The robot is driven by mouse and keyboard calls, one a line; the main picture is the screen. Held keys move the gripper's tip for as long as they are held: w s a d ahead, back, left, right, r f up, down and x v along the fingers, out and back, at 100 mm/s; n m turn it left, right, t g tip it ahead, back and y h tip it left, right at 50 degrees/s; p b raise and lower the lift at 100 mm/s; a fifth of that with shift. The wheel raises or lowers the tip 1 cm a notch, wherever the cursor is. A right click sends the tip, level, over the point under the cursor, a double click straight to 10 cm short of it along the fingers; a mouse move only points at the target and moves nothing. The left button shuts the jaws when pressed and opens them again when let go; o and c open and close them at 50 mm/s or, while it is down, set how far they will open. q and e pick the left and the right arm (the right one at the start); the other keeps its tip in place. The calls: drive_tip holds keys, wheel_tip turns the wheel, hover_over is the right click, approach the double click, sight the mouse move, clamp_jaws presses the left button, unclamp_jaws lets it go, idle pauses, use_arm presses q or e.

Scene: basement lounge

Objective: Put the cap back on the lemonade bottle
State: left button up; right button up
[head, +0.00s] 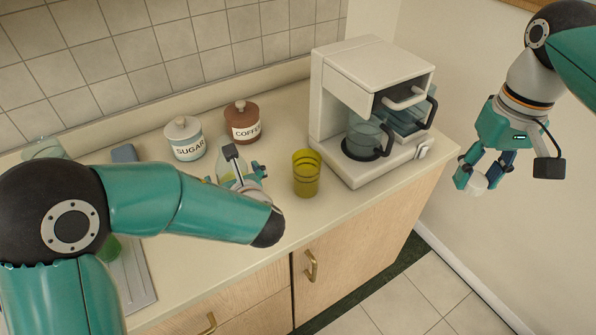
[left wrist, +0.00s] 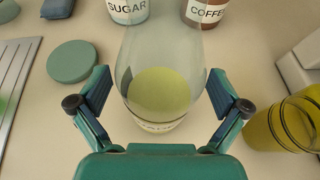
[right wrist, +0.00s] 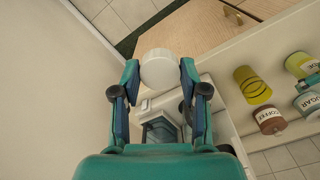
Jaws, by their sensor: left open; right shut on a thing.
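The lemonade bottle (left wrist: 160,93) is clear with yellow-green liquid and stands on the counter. In the head view the bottle (head: 230,172) is partly hidden by my left gripper and arm. My left gripper (head: 245,172) is open, with one finger on each side of the bottle in the left wrist view (left wrist: 160,105). My right gripper (head: 482,178) is shut on the white cap (right wrist: 160,69), held in the air to the right of the counter.
A yellow glass (head: 306,174) stands right of the bottle, before the coffee maker (head: 340,110). The sugar jar (head: 185,139) and coffee jar (head: 242,122) stand behind. A green disc (left wrist: 73,61) lies left of the bottle. A ribbed metal drainer (head: 134,275) is at left.

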use_arm(q)
drive_tip(key=c, duration=1.5)
drive_tip(key=shift+c, duration=0.2)
drive_tip(key=shift+r, duration=0.1)
